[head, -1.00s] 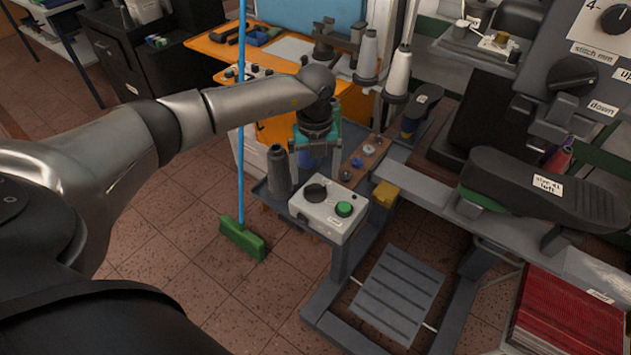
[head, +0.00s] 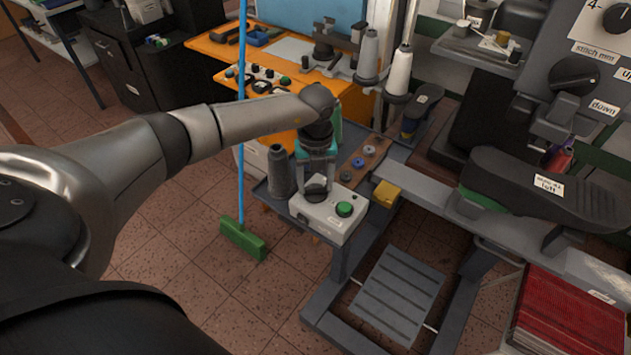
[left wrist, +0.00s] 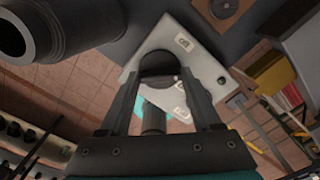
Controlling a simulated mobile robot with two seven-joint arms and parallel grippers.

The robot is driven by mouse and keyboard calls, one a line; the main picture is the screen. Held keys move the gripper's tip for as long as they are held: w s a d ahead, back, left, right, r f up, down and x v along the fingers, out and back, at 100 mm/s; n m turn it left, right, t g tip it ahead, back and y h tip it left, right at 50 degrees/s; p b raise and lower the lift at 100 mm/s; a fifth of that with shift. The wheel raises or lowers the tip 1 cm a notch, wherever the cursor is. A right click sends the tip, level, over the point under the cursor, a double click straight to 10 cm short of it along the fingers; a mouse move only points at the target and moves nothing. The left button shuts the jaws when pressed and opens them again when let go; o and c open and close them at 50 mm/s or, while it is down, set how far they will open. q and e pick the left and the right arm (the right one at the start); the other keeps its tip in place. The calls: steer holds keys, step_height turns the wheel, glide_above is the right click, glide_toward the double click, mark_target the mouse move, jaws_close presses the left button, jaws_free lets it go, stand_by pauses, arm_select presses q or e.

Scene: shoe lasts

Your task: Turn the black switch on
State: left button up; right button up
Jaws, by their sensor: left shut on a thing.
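The black switch (head: 316,188) is a round dark knob on the top of a pale grey box (head: 325,222), which stands on the grey workbench. A green button (head: 344,209) sits beside it on the same box. My left gripper (head: 316,184) points down over the knob, with its fingers on either side of it, shut on it. In the left wrist view the knob (left wrist: 158,66) shows between the two fingertips (left wrist: 160,82). The knob's pointer and its setting cannot be made out. My right gripper is not in view.
A dark grey thread cone (head: 279,172) stands close to the left of the box. A yellow block (head: 386,193) is to its right, and small bobbins (head: 358,162) lie behind. A blue-handled broom (head: 241,120) with a green head stands left of the bench.

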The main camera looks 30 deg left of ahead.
arm_select(q)
steer(key=c, duration=0.7)
steer(key=m+b, duration=0.1)
steer(key=m, duration=0.3)
steer(key=shift+r+m+b, duration=0.1)
steer(key=shift+m+b, duration=0.5)
steer(key=shift+m, duration=1.8)
steer(key=shift+w, duration=0.1)
steer(key=o, duration=1.4)
